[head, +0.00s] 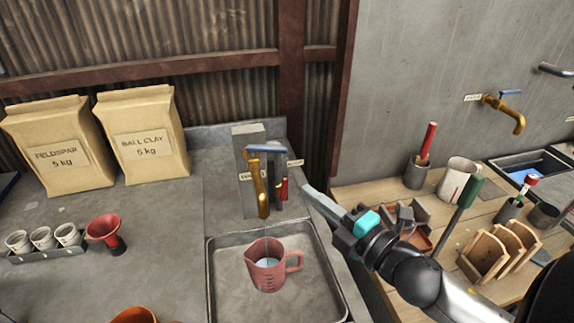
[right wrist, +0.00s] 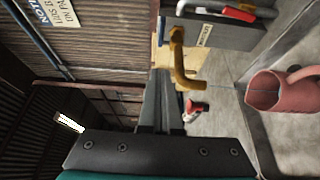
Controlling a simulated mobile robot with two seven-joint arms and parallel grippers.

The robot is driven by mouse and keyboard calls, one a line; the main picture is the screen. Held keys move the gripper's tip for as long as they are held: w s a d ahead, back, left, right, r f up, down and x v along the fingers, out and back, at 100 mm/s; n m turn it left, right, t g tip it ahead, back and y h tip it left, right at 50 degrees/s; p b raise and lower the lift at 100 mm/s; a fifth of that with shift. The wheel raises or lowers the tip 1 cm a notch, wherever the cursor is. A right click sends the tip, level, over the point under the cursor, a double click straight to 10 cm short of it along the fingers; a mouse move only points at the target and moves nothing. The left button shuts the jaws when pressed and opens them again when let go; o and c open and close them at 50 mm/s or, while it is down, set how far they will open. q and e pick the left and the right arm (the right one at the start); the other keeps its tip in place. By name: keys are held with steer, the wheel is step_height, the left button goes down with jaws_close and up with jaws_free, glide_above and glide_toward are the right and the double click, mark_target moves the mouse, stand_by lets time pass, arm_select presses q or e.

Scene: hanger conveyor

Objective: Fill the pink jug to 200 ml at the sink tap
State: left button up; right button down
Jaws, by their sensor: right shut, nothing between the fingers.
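The pink jug (head: 269,276) stands upright in the metal sink basin (head: 225,290), its handle to the right. It sits below the brass tap (head: 262,194), which has a blue lever (head: 266,149). A thin stream runs from the spout into the jug, and some pale water shows inside; the level cannot be read. My right gripper (head: 309,190) is shut and empty, to the right of the tap and apart from it. In the right wrist view its fingers (right wrist: 159,80) are together, with the tap (right wrist: 180,62) and jug (right wrist: 272,95) to the right. My left gripper is out of view.
Two paper bags (head: 60,150) stand at the back left. A red funnel-like cup (head: 103,230) and several small cups (head: 42,238) sit on the left counter. A wooden bench (head: 350,200) with pots and tools lies to the right. A second brass tap (head: 508,112) is on the wall.

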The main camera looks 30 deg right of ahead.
steer(key=w, duration=0.1)
steer(key=p, duration=0.1)
glide_toward(272, 151)
steer(key=w+a, duration=0.2)
steer(key=w, duration=0.3)
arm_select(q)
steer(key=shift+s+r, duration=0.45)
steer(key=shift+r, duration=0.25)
arm_select(e)
steer(key=shift+w+d+f, duration=0.1)
steer(key=shift+w+d, duration=0.25)
steer(key=shift+d, duration=0.1)
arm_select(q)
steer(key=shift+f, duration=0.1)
